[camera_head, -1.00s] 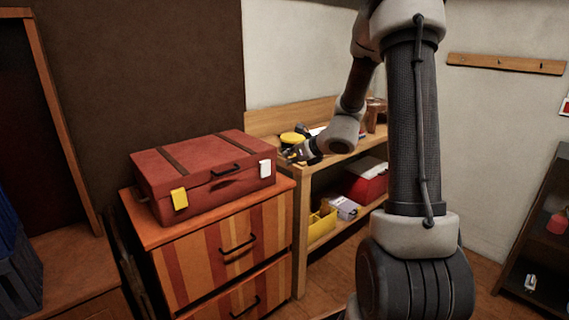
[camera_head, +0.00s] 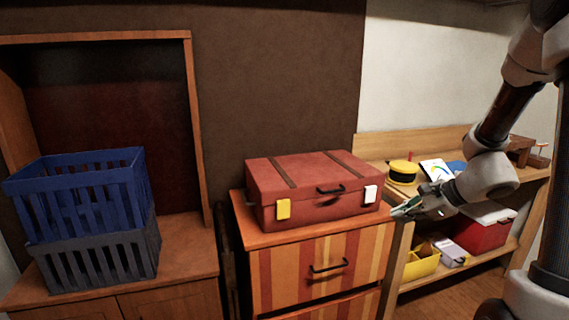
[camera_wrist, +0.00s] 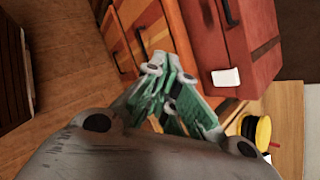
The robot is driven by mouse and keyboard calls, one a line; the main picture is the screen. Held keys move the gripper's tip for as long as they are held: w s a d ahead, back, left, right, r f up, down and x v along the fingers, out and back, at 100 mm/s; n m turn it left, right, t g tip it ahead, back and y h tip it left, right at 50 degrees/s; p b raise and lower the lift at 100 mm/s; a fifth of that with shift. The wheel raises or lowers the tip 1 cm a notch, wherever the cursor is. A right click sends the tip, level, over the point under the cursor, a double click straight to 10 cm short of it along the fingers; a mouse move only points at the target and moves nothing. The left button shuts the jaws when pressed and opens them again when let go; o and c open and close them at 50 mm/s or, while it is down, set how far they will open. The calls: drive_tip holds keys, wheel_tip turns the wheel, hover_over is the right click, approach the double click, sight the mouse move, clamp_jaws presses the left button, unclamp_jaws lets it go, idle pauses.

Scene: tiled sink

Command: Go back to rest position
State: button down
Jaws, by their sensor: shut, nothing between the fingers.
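My gripper (camera_head: 401,211) is shut and empty. In the head view it hangs in the air just right of the red suitcase, in front of the shelf unit's left end. In the wrist view my gripper (camera_wrist: 160,72) shows its green-sided fingers together, with the orange striped drawers and the suitcase beyond. My arm reaches in from the right edge of the head view, bent at the elbow.
A closed red suitcase (camera_head: 310,187) lies on the striped drawer cabinet (camera_head: 330,268). Blue and grey crates (camera_head: 85,195) are stacked at left. The wooden shelf (camera_head: 465,262) holds a yellow round item (camera_head: 403,172), a yellow bin (camera_head: 422,262) and a red box (camera_head: 483,232).

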drive_tip(key=s+d+r+n+g+h, duration=0.1)
drive_tip(key=s+r+n+g+h, duration=0.15)
drive_tip(key=s+n, duration=0.6)
drive_tip(key=s+d+r+n+g+h, duration=0.1)
drive_tip(key=s+r+n+g, duration=0.25)
drive_tip(key=s+n, duration=0.5)
drive_tip(key=s+r+n+t+h, duration=0.3)
drive_tip(key=s+r, duration=0.4)
drive_tip(key=r, duration=0.1)
drive_tip(key=shift+d+r+n+t, duration=0.2)
drive_tip(key=shift+d+n+t, duration=0.1)
drive_tip(key=shift+d+t, duration=0.1)
